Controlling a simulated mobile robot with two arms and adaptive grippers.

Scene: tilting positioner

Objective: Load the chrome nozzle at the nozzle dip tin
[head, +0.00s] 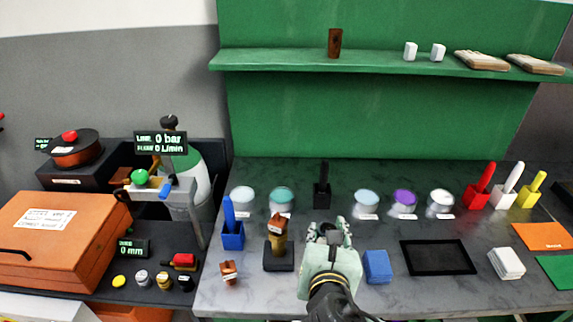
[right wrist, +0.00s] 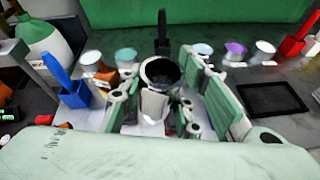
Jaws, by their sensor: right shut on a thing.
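My right gripper (head: 328,228) is at the front middle of the bench in the head view. In the right wrist view its green fingers (right wrist: 165,105) are shut around a silvery, cup-shaped thing (right wrist: 156,104) with a dark open top. I cannot tell whether this is the chrome nozzle. A small silver piece (head: 141,278) stands among yellow, brass and black ones at the front left. Several open tins stand along the bench, among them a teal one (head: 281,200) and a purple one (head: 404,202); their labels are too small to read. My left gripper is not in view.
A black holder (head: 322,190) stands behind the gripper. A blue holder (head: 232,235) and a brown-topped piece on a black base (head: 278,260) stand left. An orange case (head: 60,235) fills the left.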

